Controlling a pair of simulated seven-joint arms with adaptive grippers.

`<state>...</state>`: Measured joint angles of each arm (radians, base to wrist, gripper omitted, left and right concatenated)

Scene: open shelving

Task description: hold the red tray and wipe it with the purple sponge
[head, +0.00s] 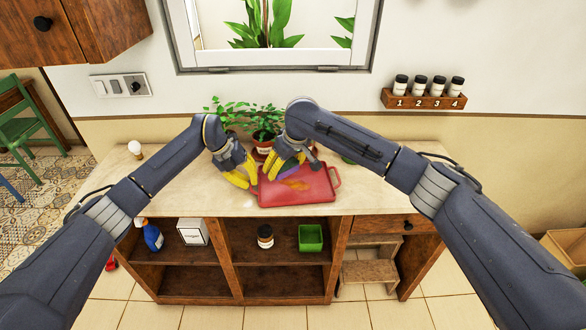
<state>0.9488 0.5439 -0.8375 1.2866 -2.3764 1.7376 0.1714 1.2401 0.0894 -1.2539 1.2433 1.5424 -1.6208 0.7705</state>
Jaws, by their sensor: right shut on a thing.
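The red tray (318,190) lies on the countertop below the window, with orange-brown smears on its surface. My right gripper (282,173) is over the tray's left half, its yellow fingers shut on the purple sponge (289,172). The sponge is partly hidden by the fingers and is low over the tray; I cannot tell whether it touches the surface. My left gripper (249,185) is at the tray's left end, its yellow fingers pointing down beside the handle there. Whether these fingers are closed on the handle is not clear.
Potted plants (265,138) stand behind the grippers near the wall. A small white-topped item (135,149) is on the counter's left end. A spice rack (424,101) hangs at the right. Shelves below hold a spray bottle (152,236), a white box (192,232), a jar (265,237) and a green container (311,238).

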